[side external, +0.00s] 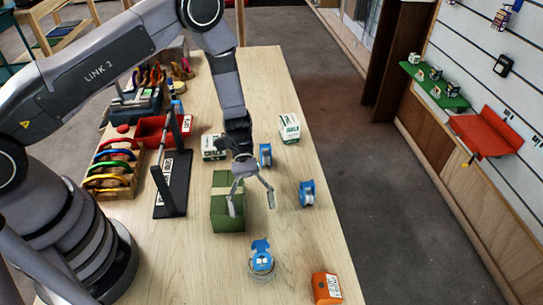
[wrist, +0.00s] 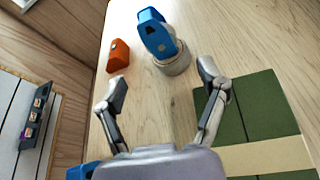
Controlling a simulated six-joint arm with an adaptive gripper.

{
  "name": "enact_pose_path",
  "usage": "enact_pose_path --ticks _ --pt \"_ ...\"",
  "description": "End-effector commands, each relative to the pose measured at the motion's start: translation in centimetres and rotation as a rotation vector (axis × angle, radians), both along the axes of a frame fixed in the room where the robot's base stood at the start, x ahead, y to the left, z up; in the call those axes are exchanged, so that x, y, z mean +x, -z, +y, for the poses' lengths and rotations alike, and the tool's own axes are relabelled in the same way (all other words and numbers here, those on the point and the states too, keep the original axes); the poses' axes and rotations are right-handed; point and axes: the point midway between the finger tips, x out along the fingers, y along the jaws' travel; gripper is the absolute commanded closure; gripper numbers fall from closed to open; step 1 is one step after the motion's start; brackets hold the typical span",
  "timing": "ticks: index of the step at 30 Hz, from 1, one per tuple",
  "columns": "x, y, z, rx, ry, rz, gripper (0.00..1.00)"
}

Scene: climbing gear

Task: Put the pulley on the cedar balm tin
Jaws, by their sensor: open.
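A blue pulley (side external: 261,247) rests on a short round grey tin, which I take to be the cedar balm tin (side external: 262,275), near the front of the table. In the wrist view the pulley (wrist: 155,32) stands on top of the tin (wrist: 176,64) and looks tilted; the tin's label cannot be read. My gripper (side external: 251,205) is open and empty, behind the pulley and apart from it. In the wrist view its spread fingers (wrist: 161,78) have bare table between them, with the tin just past their tips.
An orange box (side external: 326,287) stands right of the tin. A green block with a tan band (side external: 228,215) is close left of my gripper. A dark rack (side external: 172,185) is farther left.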

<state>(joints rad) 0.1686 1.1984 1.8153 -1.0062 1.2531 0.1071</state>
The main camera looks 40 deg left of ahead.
Motion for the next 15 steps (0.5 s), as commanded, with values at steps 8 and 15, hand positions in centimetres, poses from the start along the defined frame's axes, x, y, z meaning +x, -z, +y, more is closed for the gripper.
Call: enact_pose_path --ticks 8,15 --pt "1.5 -2.5 1.7 0.008 0.021 -0.046 0.27" --pt "2.0 -13.4 5.4 0.100 0.152 -0.357 0.27"
